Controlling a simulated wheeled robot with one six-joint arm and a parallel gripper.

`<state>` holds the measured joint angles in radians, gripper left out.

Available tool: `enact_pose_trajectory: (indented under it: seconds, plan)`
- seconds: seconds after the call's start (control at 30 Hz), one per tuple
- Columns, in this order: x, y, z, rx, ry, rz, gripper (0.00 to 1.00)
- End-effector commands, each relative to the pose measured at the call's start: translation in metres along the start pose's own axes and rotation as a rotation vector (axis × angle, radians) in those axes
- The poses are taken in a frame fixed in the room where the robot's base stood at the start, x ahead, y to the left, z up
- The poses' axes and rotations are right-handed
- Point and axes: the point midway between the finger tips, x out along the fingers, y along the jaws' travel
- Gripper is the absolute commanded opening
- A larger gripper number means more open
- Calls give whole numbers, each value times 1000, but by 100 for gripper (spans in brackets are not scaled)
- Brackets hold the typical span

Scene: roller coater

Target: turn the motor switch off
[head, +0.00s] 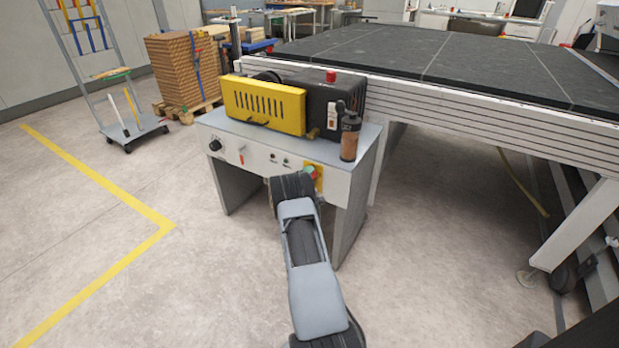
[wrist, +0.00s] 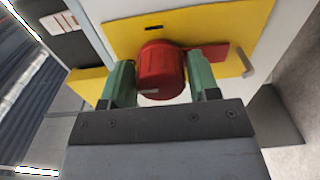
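The motor switch is a red round knob (wrist: 161,72) on a yellow plate (wrist: 222,22) in the wrist view. A red lever-like part (wrist: 212,55) extends beside it toward the right. My gripper (wrist: 162,80) has its two green fingers on either side of the knob, one left and one right. Narrow gaps seem to show between the fingers and the knob, so it looks open around it. In the head view my gripper (head: 309,172) is at the right end of the grey cabinet front, over the yellow plate (head: 319,180); it mostly hides the knob.
The cabinet (head: 233,175) also carries a black dial (head: 214,145), an orange-red switch (head: 241,155) and small buttons. A yellow-guarded machine (head: 262,105) and a brown-and-black cylinder (head: 350,137) stand on top. A large dark table (head: 440,60) is behind.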

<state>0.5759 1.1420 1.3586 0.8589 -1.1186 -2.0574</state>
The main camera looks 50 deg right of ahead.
Motion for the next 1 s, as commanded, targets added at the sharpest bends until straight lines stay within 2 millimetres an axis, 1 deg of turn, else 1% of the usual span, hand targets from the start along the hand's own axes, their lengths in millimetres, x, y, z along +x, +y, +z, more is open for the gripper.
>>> enact_pose_trajectory:
  seconds: [0.03, 0.13, 0.17, 0.37, 0.47, 0.57, 0.67, 0.8, 1.0]
  plan:
    - [0, 0, 0, 0, -1, 0, 60]
    - [0, 0, 1, 1, -2, -1, 70]
    - [0, 0, 1, 1, -3, -1, 71]
    - [0, 0, 1, 1, -3, -1, 71]
    - [-4, 0, 1, 1, -3, -2, 71]
    - [-15, 0, 0, 1, -1, -3, 71]
    - [-33, 2, 0, -1, 1, -2, 71]
    - [-63, 2, -1, 0, 1, -2, 71]
    - [-101, 1, -1, 0, 1, -2, 71]
